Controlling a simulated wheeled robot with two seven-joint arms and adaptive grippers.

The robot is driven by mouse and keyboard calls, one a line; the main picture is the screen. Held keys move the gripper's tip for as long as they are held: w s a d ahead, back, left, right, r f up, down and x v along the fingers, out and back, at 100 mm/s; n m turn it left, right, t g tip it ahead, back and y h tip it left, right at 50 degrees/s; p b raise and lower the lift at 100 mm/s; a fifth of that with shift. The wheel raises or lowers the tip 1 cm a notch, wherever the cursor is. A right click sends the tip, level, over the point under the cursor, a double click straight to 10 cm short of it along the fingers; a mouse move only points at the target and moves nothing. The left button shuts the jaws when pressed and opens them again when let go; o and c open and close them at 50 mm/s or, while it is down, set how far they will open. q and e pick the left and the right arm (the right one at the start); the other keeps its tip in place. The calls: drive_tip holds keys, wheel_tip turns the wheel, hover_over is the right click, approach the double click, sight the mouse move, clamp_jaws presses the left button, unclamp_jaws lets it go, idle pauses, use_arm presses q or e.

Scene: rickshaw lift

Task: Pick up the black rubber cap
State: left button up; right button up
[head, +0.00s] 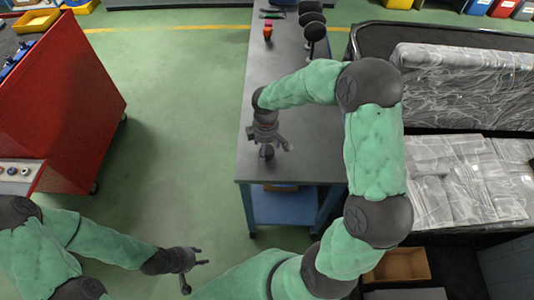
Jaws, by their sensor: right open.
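A small dark object, likely the black rubber cap (267,152), is on the grey table (262,172) near its front left edge. My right gripper (269,142) is open directly above and around it, with its fingers spread left and right. I cannot tell whether the fingers touch it. My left gripper (197,275) is low over the green floor at the bottom, away from the table, with its fingers apart and nothing between them.
A small red and orange item (267,32) and black round things (313,30) are at the table's far end. A red cabinet (65,105) stands at left. Wrapped packages (465,180) fill the right side. The green floor between cabinet and table is clear.

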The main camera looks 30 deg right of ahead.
drive_tip(key=shift+f, duration=0.95)
drive_tip(key=shift+r, duration=0.1)
drive_tip(key=c, duration=1)
drive_tip(key=shift+r, duration=0.1)
